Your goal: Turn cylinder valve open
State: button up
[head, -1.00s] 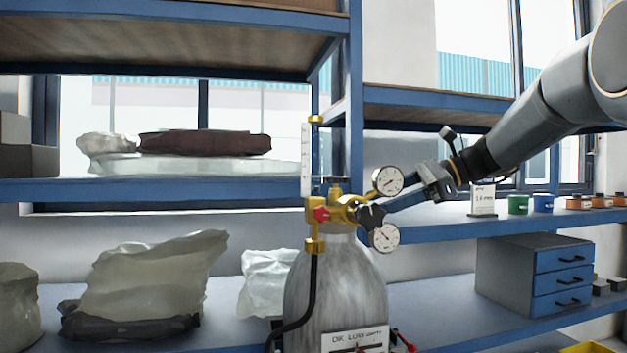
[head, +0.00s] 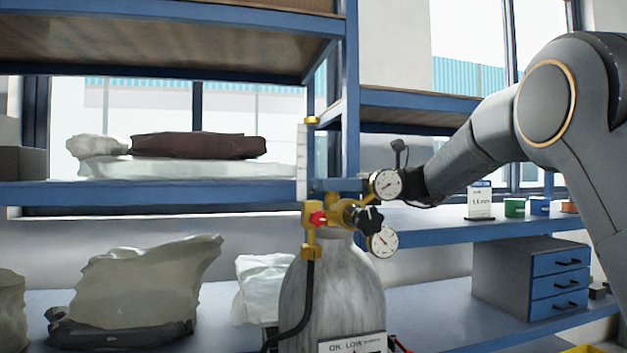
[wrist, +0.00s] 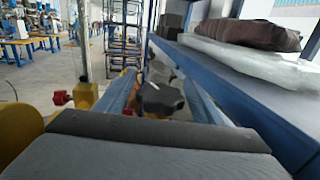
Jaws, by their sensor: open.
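The grey cylinder (head: 333,290) stands upright, with a brass regulator (head: 318,215) at its top. Its dark valve knob (wrist: 160,97) shows in the wrist view between the two blue fingers of my gripper (head: 325,185). The fingers are open and one lies on each side of the knob; whether they touch it I cannot tell. In the head view, my gripper reaches in from the right, level above the brass body and partly behind the upper gauge (head: 386,184). The valve knob is hidden there. A black star-shaped knob (head: 369,219) sits on the regulator front.
A lower gauge (head: 382,241), a red knob (head: 317,218) and an upright flow tube (head: 303,160) crowd the valve. Blue shelving (head: 150,192) with wrapped bags stands behind. A drawer box (head: 525,278) is at right.

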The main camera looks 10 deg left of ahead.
jog(key=shift+s+a, duration=0.1)
jog(key=shift+a, duration=0.25)
jog(key=c, duration=1)
jog(key=shift+s+d+n+g+h+p, duration=0.1)
jog(key=shift+s+n+g+h+p, duration=0.1)
jog(key=shift+n+g+p, duration=0.3)
jog(key=shift+s+n+g+h+p, duration=0.1)
jog(key=shift+n+g+h+p, duration=0.15)
jog(key=shift+g, duration=0.45)
jog(key=shift+c, duration=0.2)
jog(key=o, duration=1)
jog(key=shift+o, duration=0.2)
jog(key=shift+w, duration=0.1)
